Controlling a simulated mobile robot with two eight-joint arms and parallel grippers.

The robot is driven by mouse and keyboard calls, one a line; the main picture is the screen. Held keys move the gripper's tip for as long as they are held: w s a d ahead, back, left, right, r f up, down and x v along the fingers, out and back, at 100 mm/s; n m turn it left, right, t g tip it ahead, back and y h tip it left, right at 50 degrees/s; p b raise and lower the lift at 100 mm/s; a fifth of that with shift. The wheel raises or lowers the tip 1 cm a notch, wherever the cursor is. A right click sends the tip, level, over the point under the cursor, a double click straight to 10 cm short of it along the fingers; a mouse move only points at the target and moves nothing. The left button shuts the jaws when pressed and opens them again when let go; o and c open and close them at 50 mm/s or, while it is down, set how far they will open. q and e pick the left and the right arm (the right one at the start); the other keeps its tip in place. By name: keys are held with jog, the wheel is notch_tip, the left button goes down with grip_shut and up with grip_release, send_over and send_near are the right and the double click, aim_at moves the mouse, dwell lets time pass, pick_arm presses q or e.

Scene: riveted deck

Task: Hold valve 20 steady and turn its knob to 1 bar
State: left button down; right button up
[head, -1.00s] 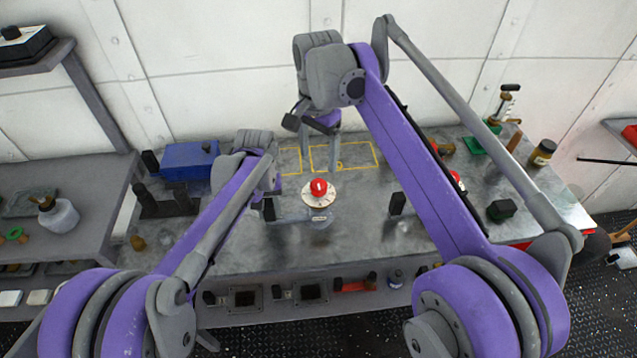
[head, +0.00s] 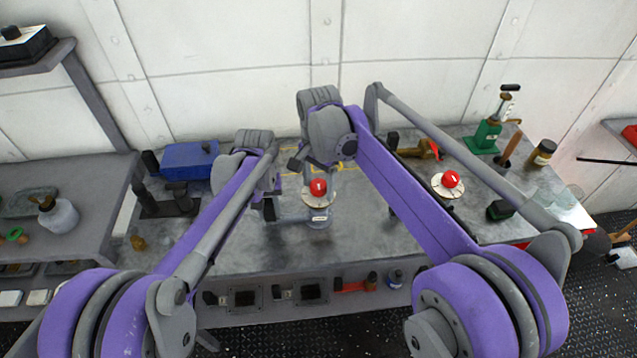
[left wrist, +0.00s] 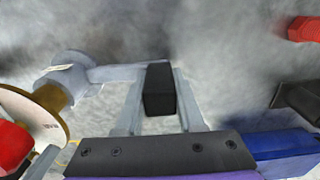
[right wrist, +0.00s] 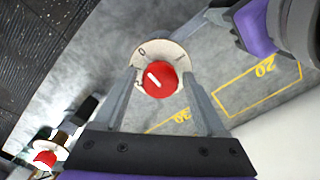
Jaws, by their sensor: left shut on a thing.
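Valve 20 has a red knob (head: 318,187) over a pale dial (head: 305,197) and a grey body, standing upright mid-bench. Its side pipe ends in a black block (left wrist: 160,90). My left gripper (head: 268,206) is shut on that block; the left wrist view shows a finger on each side. My right gripper (right wrist: 168,98) is above the valve, open, its fingers spread to either side of the knob (right wrist: 160,78) with no clear contact. The knob's white pointer slants to the upper left in the right wrist view, towards the dial's 0 side. The valve's number is not legible.
A second red-knobbed valve (head: 449,183) stands to the right. A yellow outline marked 20 (right wrist: 258,85) lies on the bench. A blue box (head: 188,160) is at the back left, a green-based tool (head: 487,136) at the back right. The bench front is clear.

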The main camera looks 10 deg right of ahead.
grip_shut()
jog(key=n, duration=0.4)
jog(key=shift+n, duration=1.9)
jog(key=shift+o, duration=1.2)
grip_release()
